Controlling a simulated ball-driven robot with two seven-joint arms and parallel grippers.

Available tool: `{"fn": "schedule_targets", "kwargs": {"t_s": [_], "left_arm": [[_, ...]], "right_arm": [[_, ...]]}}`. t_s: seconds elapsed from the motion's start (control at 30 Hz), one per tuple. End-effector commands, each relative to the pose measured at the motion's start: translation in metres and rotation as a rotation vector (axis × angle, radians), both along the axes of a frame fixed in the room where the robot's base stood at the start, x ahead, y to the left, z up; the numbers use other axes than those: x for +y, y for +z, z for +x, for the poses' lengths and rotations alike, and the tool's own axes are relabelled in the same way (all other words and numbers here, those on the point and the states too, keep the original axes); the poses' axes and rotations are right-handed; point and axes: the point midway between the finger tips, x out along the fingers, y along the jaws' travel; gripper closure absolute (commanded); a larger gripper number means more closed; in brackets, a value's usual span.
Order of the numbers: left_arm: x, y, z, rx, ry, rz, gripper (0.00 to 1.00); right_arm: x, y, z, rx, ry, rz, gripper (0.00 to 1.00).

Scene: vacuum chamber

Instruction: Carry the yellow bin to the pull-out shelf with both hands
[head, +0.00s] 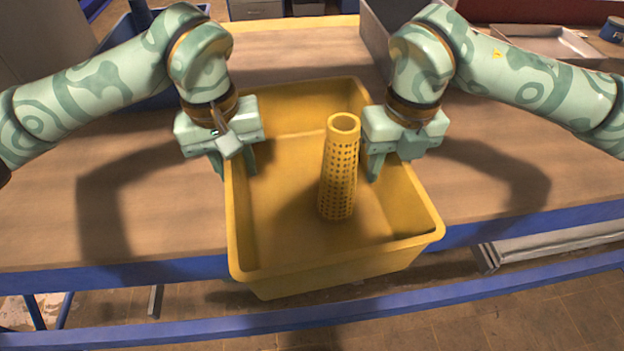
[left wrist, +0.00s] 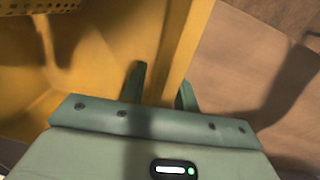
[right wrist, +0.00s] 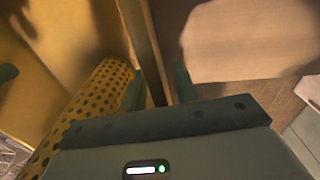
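The yellow bin (head: 335,272) is in the middle of the head view. Its front part reaches out past the table's blue front edge; whether its underside touches the table cannot be told. A yellow perforated tube (head: 340,170) stands slightly tilted inside it. I cannot identify the pull-out shelf.
The wooden table (head: 150,215) is bare on both sides of the bin. A blue rail (head: 450,290) runs across in front, above the floor. A grey open box (head: 375,30) and a metal tray (head: 545,40) stand at the back right. A blue container (head: 120,35) is behind my left arm.

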Motion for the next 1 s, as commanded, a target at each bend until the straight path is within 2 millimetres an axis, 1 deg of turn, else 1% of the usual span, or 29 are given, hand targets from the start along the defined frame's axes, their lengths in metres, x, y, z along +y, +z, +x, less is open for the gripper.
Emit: {"fn": "schedule_targets", "kwargs": {"t_s": [0.3,0.33,0.37,0.4,0.43,1.0], "left_arm": [[-0.0003,-0.0025,0.0001,-0.001,0.000,0.000,0.70],[-0.0003,-0.0025,0.0001,-0.001,0.000,0.000,0.73],[-0.0003,-0.0025,0.0001,-0.001,0.000,0.000,0.81],[-0.0003,-0.0024,0.0001,-0.001,0.000,0.000,0.92],[-0.0003,-0.0024,0.0001,-0.001,0.000,0.000,1.00],[0.0000,-0.0022,0.0000,0.000,0.000,0.000,1.00]], "right_arm": [[0.0002,-0.0015,0.0000,0.000,0.000,0.000,0.70],[0.0002,-0.0015,0.0000,0.000,0.000,0.000,0.73],[0.0002,-0.0015,0.0000,0.000,0.000,0.000,0.81],[0.0002,-0.0015,0.0000,0.000,0.000,0.000,0.92],[0.0002,-0.0014,0.0000,0.000,0.000,0.000,1.00],[0.0000,-0.0013,0.0001,0.000,0.000,0.000,1.00]]}}
